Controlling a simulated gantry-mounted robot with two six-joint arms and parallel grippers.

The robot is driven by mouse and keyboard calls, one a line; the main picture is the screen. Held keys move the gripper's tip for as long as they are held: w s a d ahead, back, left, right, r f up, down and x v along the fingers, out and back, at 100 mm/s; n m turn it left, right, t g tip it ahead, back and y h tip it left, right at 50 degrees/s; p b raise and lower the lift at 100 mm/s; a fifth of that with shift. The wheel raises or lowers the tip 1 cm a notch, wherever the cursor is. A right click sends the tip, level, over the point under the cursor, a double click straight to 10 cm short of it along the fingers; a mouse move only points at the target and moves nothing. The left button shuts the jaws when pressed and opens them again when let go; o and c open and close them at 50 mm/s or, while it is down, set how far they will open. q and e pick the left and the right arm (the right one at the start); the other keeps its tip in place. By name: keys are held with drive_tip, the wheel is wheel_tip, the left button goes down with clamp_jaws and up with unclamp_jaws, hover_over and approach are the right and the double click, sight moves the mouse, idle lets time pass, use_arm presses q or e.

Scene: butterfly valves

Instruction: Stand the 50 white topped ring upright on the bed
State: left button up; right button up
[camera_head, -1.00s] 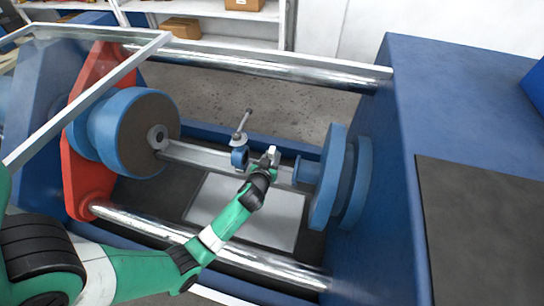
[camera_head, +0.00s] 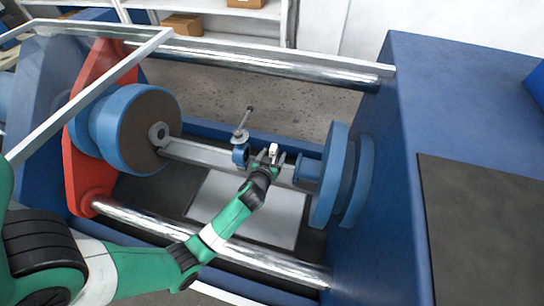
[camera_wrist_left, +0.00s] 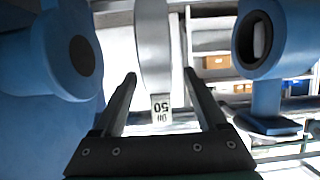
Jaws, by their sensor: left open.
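The white-topped ring (camera_head: 273,151) stands edge-up over the grey bed rail (camera_head: 200,153), between my left gripper's fingers. In the left wrist view the pale ring (camera_wrist_left: 153,45) shows as an upright band with a "DN 50" label on its near edge. My left gripper (camera_head: 271,159) is open, with one finger on each side of the ring and a visible gap on both sides. The ring's lower edge is hidden by my gripper, so its contact with the bed is not visible. My right gripper is not in view.
A blue valve body with a stem (camera_head: 240,152) stands on the rail just left of the ring. A blue flange (camera_head: 330,180) is to the right, and a larger blue disc (camera_head: 125,125) is at the left. Chrome bars (camera_head: 260,65) run behind and in front.

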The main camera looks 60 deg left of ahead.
use_arm(q)
drive_tip(key=shift+s+d+r, duration=0.2)
drive_tip(key=shift+d+r, duration=0.05)
drive_tip(key=p+v, duration=0.3)
drive_tip(key=v, duration=0.7)
drive_tip(key=shift+s+d, duration=0.25)
drive_tip(key=shift+d, duration=0.05)
drive_tip(key=shift+r, duration=0.15)
